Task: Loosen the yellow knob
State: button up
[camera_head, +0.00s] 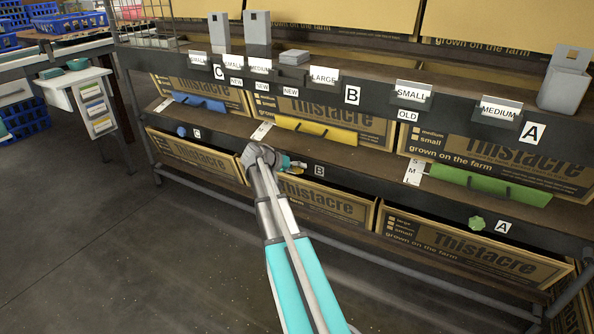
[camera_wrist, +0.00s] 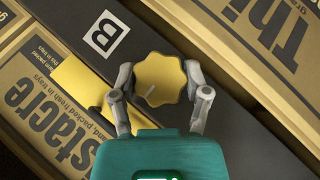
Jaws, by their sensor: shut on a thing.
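The yellow knob (camera_wrist: 160,79) is a scalloped disc on the dark shelf rail, near the letter B label. It has a short pale line on its face. My gripper (camera_wrist: 160,72) has one finger on each side of the knob and is shut on its edge. In the head view my gripper (camera_head: 291,165) is at the lower rail, left of the B label (camera_head: 319,171). The knob is mostly hidden there by my gripper.
A blue knob (camera_head: 181,131) at C and a green knob (camera_head: 476,224) at A sit on the same rail. A yellow panel (camera_head: 315,132) lies above. Thistacre boxes (camera_head: 325,199) fill the shelves. The floor in front is clear.

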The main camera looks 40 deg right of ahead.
jog(key=o, duration=1.1)
jog(key=shift+o, duration=0.2)
jog(key=shift+r+p, duration=0.1)
jog(key=shift+p, duration=0.2)
